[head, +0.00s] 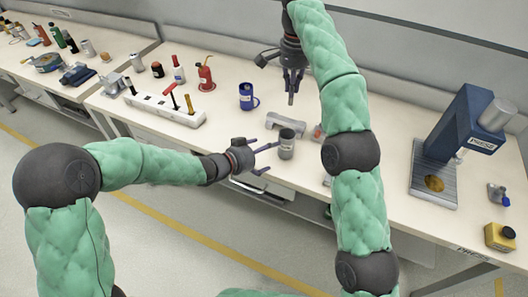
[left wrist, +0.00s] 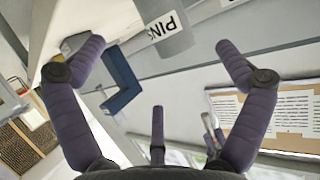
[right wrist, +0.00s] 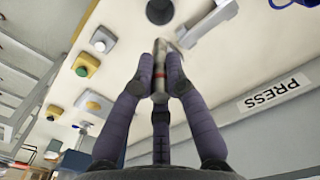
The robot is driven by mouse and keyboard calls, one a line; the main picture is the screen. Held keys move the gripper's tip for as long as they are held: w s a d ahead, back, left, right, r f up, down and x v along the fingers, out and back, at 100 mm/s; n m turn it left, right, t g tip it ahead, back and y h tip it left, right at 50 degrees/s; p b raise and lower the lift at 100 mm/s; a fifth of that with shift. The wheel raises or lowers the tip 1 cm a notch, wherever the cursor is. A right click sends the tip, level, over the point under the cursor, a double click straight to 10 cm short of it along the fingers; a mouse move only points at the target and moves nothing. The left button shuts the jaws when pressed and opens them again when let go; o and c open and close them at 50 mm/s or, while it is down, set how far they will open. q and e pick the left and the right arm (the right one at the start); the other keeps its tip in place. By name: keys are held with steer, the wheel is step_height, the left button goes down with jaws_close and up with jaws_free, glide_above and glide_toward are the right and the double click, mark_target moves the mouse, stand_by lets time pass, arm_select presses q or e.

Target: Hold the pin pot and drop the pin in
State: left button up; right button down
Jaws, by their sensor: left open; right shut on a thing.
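The pin pot (head: 286,145) is a small grey cup standing upright near the table's front edge. In the left wrist view the pot (left wrist: 168,38) shows its PINS label, beyond the fingertips. My left gripper (head: 268,158) is open just left of the pot, its fingers pointing at it, not closed on it. My right gripper (head: 291,92) is above and behind the pot, pointing down. In the right wrist view its fingers are shut on a slim pin (right wrist: 159,62) with a reddish band. The pot's dark round mouth (right wrist: 160,11) shows beyond the pin.
A grey bracket-like holder (head: 280,125) stands close behind the pot, with a blue mug (head: 248,97) farther back. A white tool rack (head: 165,110) is to the left. A blue press (head: 462,122) and a yellow button box (head: 500,237) are at the right.

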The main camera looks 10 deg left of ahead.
mark_target(283, 146)
arm_select(q)
steer(key=x, duration=1.1)
steer(key=shift+w+d+f, duration=0.25)
steer(key=c, duration=1.1)
steer(key=shift+c, duration=0.3)
